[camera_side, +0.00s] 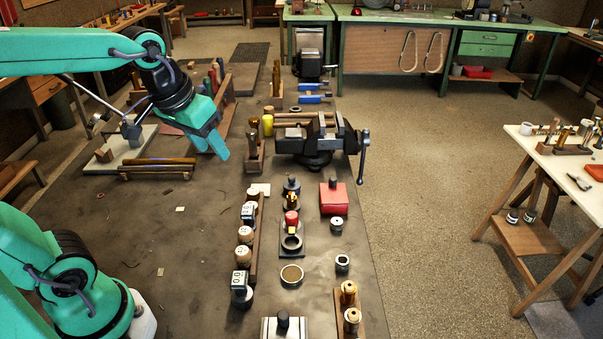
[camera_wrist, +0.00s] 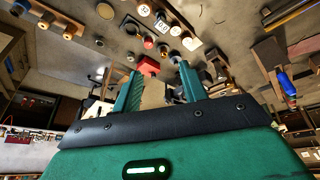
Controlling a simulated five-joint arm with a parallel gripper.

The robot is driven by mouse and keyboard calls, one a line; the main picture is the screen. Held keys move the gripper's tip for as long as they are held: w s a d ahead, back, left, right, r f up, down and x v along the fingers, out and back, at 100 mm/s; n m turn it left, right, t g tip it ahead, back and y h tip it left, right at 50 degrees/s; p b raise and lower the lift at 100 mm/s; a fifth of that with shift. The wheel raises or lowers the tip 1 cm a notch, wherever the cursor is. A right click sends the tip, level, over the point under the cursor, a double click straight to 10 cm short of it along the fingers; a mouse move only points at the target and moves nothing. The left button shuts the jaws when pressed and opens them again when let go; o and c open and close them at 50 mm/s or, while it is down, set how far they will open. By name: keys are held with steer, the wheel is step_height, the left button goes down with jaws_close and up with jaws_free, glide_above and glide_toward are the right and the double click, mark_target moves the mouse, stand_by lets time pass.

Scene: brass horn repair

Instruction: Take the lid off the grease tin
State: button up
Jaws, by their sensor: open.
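A shallow round tin (camera_side: 292,275) with a pale rim and a brownish top stands on the bench toward the front. I take it for the grease tin; I cannot tell whether the brown top is its lid. It also shows small near the top edge of the wrist view (camera_wrist: 105,10). My gripper (camera_side: 220,150) is up and to the left of it in the side view, in the air over the far left of the bench. In the wrist view my gripper (camera_wrist: 158,68) has its two fingers spread, with nothing between them.
A wooden rack (camera_side: 258,240) with labelled jars stands left of the tin. A hex-like metal piece (camera_side: 342,263) and a stand of brass cylinders (camera_side: 350,305) are to its right. A red block (camera_side: 333,197) and a vise (camera_side: 315,145) stand behind. The bench's left part is mostly clear.

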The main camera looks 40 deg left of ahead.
steer(key=w+a+n+g, duration=0.1)
steer(key=w+n, duration=0.1)
steer(key=w, duration=0.6)
steer(key=n+g, duration=0.3)
steer(key=n, duration=0.2)
glide_toward(292, 178)
steer(key=shift+s, duration=0.1)
steer(key=shift+w+a+f, duration=0.15)
steer(key=shift+w+f, duration=0.2)
steer(key=shift+f, duration=0.35)
steer(key=shift+f, duration=0.1)
steer(key=shift+s+f, duration=0.1)
steer(key=shift+f, duration=3.65)
jaws_close()
